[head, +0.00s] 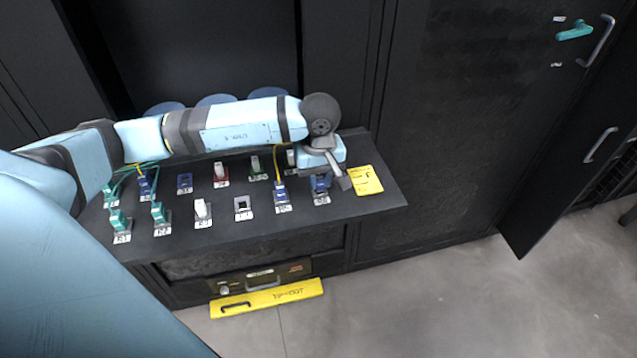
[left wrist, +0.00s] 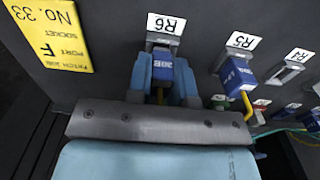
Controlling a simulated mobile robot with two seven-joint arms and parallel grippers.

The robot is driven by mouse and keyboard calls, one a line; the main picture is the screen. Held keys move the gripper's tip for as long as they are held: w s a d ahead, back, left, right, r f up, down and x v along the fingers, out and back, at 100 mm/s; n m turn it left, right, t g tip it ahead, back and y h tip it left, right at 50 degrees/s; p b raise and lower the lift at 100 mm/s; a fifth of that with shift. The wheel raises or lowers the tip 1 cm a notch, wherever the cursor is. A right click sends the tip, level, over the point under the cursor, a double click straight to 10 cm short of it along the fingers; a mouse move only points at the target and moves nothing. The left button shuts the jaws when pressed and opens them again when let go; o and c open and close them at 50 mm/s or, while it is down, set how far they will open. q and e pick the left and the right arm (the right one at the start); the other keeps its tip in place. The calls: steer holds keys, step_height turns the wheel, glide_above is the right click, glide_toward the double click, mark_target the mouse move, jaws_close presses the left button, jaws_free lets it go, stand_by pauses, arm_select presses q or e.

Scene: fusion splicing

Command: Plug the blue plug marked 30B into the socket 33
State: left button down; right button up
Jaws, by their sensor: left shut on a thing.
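The blue plug marked 30B (left wrist: 163,68) sits between the two light-blue fingers of my left gripper (left wrist: 163,88) in the left wrist view. My left gripper is shut on it, with a yellow cable below the plug. The plug is at the socket labelled R6 (left wrist: 165,25); I cannot tell whether it is fully seated. In the head view the plug (head: 320,182) shows partly under my left gripper (head: 328,178), at the front row's right end. A yellow card (left wrist: 48,30) reads port F, socket No. 33. No socket label reading 33 is legible. My right gripper is out of view.
Another blue plug with a yellow cable (head: 281,195) stands at R5, close beside. An empty-looking socket (head: 243,206), a white plug (head: 202,210) and teal plugs (head: 160,213) continue leftward. A back row includes red (head: 220,173) and green (head: 257,170) pieces.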

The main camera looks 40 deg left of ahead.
arm_select(q)
steer(key=shift+r+p, duration=0.85)
steer(key=shift+r, duration=1.7)
